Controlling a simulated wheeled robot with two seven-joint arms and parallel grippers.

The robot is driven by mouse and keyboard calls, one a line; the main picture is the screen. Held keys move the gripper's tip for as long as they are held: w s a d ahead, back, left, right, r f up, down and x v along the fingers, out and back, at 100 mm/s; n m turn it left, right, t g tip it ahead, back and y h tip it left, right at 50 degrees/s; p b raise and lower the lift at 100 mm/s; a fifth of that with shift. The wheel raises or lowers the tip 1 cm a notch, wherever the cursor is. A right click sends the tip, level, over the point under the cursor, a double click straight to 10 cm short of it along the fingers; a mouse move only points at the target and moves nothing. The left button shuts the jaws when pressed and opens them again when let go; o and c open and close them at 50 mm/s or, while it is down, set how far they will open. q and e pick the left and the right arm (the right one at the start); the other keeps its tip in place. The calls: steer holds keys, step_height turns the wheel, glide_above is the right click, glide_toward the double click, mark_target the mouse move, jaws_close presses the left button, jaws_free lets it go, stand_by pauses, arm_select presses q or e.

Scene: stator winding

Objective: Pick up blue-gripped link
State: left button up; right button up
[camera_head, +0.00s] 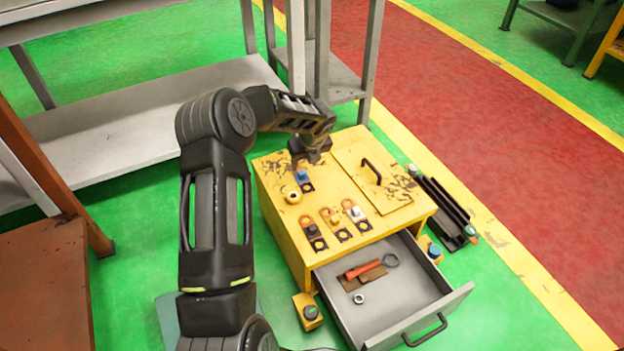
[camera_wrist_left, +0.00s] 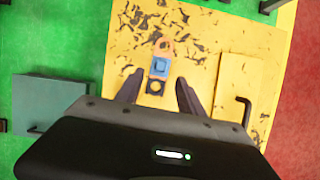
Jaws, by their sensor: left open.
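The blue-gripped link (camera_head: 304,180) lies on the yellow cabinet top, partly below my left gripper (camera_head: 311,160) in the head view. In the left wrist view the link (camera_wrist_left: 160,68) shows a copper end, a blue block in the middle and a dark square end with a round hole. My left gripper (camera_wrist_left: 157,92) is open, with its two fingers on either side of the link's dark end in the picture and nothing between them that it grips. The gap in height to the link is hard to tell. My right gripper is not in view.
Three more links (camera_head: 333,220) lie on the cabinet top (camera_head: 283,222), near a yellow ring (camera_head: 292,194). A hatch with a black handle (camera_head: 371,171) is on the right. The open drawer (camera_head: 410,305) holds an orange-handled tool (camera_head: 363,270) and rings.

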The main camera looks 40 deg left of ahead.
mark_target(302, 173)
arm_select(q)
steer(key=shift+a+f, duration=0.2)
steer(key=shift+f, duration=0.2)
steer(key=shift+b+x, duration=0.4)
steer(key=shift+x, duration=0.45)
steer(key=shift+w+r, duration=0.1)
steer(key=b+x, duration=0.3)
steer(key=x, duration=0.2)
steer(key=shift+d, duration=0.15)
steer(key=shift+w, duration=0.1)
steer(key=shift+c, duration=0.4)
